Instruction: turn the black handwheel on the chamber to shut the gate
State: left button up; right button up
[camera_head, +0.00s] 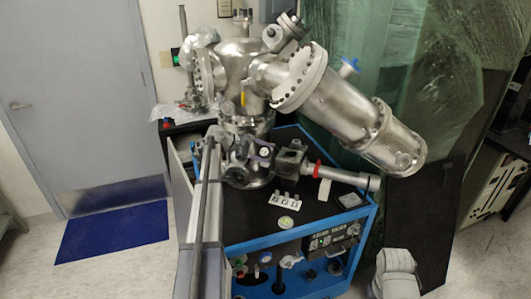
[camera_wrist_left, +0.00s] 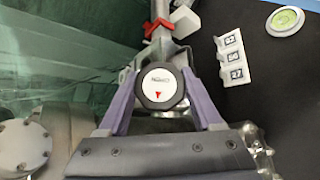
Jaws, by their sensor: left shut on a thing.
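The black handwheel (camera_head: 264,152) sits low on the front of the steel chamber (camera_head: 240,72). In the left wrist view the handwheel (camera_wrist_left: 160,88) faces the camera, with a white disc, small lettering and a red arrow mark on its face. My left gripper (camera_wrist_left: 159,82) has one purple finger on each side of the wheel and is shut on its rim. In the head view my left gripper (camera_head: 263,154) is small and reaches the wheel from the left. The gate inside the chamber is hidden. My right gripper is not in view.
A horizontal tube with a red ring (camera_head: 317,170) is right of the wheel. Green plastic sheeting (camera_head: 440,90) hangs behind.

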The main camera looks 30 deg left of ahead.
aim_at(263, 151)
pick_arm(q)
jog(key=o, duration=1.4)
jog(key=p+v, duration=0.3)
jog(key=v, duration=0.4)
jog(key=shift+r+p, duration=0.15)
jog(key=shift+p, duration=0.2)
jog(key=shift+s+a, duration=0.2)
jog(key=shift+s, duration=0.05)
jog(key=shift+c, duration=0.2)
